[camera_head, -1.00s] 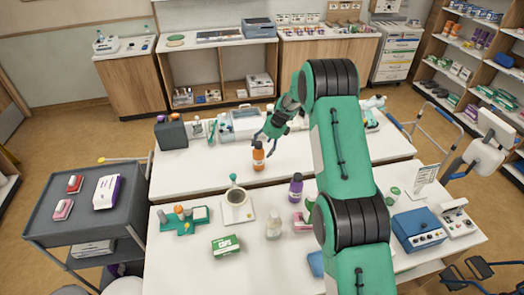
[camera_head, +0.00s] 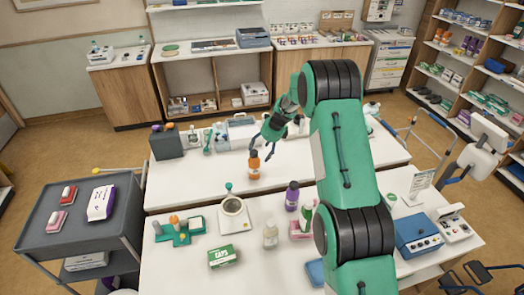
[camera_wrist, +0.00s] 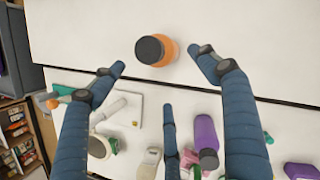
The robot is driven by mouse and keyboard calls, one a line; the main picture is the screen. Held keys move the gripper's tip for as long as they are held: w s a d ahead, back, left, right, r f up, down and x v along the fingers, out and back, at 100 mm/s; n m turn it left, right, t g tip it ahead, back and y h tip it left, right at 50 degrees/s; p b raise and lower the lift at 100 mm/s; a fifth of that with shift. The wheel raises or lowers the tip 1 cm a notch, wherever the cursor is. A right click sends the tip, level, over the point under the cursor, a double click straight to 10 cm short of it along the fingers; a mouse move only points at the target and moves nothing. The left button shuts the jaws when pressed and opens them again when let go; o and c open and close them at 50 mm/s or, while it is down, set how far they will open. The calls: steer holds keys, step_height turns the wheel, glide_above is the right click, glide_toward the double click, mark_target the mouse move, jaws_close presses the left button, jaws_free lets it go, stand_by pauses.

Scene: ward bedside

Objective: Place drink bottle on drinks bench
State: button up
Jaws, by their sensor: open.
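An orange bottle with a dark cap (camera_head: 254,166) stands upright near the front edge of the far white table (camera_head: 190,182). It also shows in the wrist view (camera_wrist: 172,52), seen from above. My gripper (camera_head: 260,148) is open just above and behind it in the head view. In the wrist view the bottle lies between the spread blue fingertips of my gripper (camera_wrist: 158,60), with clear gaps on both sides. A purple bottle (camera_head: 292,195) and a pale bottle (camera_head: 270,236) stand on the near table. I cannot tell which surface is the drinks bench.
The near table holds a white tray with a round dish (camera_head: 232,207), a green-white box (camera_head: 222,256) and a blue device (camera_head: 420,233). Equipment lines the far table's back. A grey cart (camera_head: 85,222) stands left. Benches (camera_head: 118,60) stand along the back wall.

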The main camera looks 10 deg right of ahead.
steer(key=s+a+r+n+h, duration=0.15)
steer(key=s+r+n, duration=0.45)
steer(key=s+r, duration=0.8)
steer(key=s+a+r+n, duration=0.2)
steer(key=s+r+n, duration=0.7)
steer(key=r, duration=1)
steer(key=s+r+n+t, duration=0.1)
steer(key=s+r+n, duration=0.2)
steer(key=s, duration=0.8)
steer(key=s+r+n, duration=0.2)
steer(key=s+r, duration=0.2)
steer(key=s, duration=0.7)
steer(key=s+f+n+t+h, duration=0.1)
steer(key=s+n, duration=0.5)
steer(key=s, duration=1.1)
steer(key=shift+s+d+f+n, duration=0.2)
steer(key=shift+f+n, duration=0.2)
steer(key=shift+f, duration=0.5)
steer(key=shift+h, duration=0.25)
